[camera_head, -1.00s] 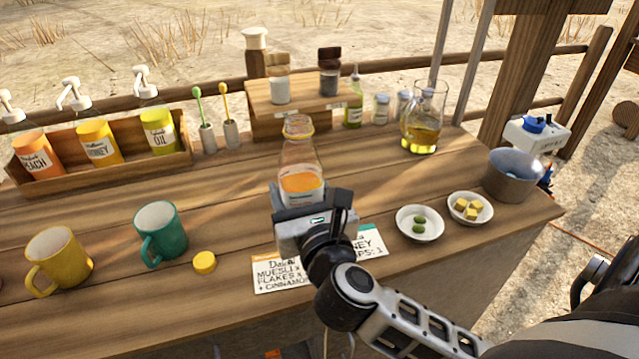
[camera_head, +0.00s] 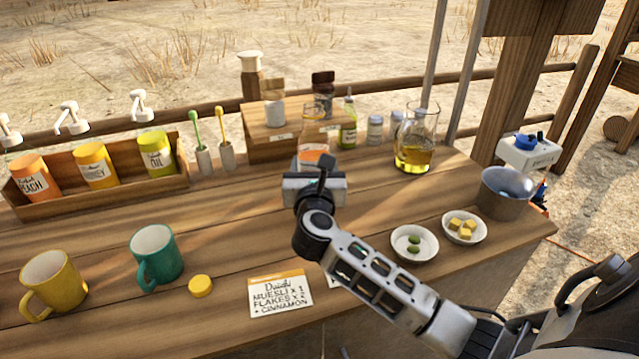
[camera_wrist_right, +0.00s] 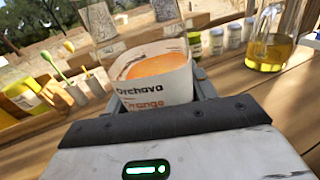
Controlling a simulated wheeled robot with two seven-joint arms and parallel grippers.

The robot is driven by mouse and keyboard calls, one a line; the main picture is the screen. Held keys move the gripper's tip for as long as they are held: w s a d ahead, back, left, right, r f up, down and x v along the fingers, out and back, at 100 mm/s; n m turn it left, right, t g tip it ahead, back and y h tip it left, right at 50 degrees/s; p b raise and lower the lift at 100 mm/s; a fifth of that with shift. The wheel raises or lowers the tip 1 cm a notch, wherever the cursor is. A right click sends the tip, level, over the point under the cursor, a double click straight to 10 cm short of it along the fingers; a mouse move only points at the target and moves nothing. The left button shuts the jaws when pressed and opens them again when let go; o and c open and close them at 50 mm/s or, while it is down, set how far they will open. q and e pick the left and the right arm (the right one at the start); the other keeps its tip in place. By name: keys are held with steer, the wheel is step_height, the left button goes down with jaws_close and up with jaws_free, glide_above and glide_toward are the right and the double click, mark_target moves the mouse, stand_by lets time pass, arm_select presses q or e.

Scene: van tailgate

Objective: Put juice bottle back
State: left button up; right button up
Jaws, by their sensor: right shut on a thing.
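The juice bottle (camera_head: 313,151) is clear with an orange label and stands upright near the back of the counter, in front of the wooden riser. My right gripper (camera_head: 314,178) is shut on it; the gripper hides its lower part in the head view. In the right wrist view the bottle (camera_wrist_right: 150,78) shows its "Orchava Orange" label between the fingers, with orange juice inside. I cannot tell whether its base touches the counter. A yellow cap (camera_head: 201,286) lies on the counter at the front left. My left gripper is not in view.
The wooden riser (camera_head: 262,142) with shakers stands behind the bottle. A green bottle (camera_head: 348,124), small jars and an oil jug (camera_head: 414,150) stand to the right. Two bowls (camera_head: 414,243) and a bucket (camera_head: 506,193) are at the right. Mugs (camera_head: 156,256) stand at the left.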

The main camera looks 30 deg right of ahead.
steer(key=shift+w+d+f, duration=0.3)
steer(key=shift+d+f, duration=0.1)
steer(key=shift+f, duration=0.15)
steer(key=shift+w+d+f, duration=0.25)
steer(key=shift+d+f, duration=0.15)
steer(key=shift+f, duration=0.15)
steer(key=f, duration=0.2)
steer(key=d+f, duration=0.1)
steer(key=shift+w+f, duration=0.35)
steer(key=shift+f, duration=0.05)
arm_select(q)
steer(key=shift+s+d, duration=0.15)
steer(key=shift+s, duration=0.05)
arm_select(e)
steer(key=shift+a+f, duration=0.1)
steer(key=shift+f, duration=0.15)
arm_select(q)
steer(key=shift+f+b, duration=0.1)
steer(key=shift+b, duration=0.2)
arm_select(e)
steer(key=shift+f, duration=0.25)
steer(key=o, duration=1.2)
steer(key=shift+c, duration=0.2)
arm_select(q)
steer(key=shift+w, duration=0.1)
arm_select(e)
steer(key=shift+o, duration=0.4)
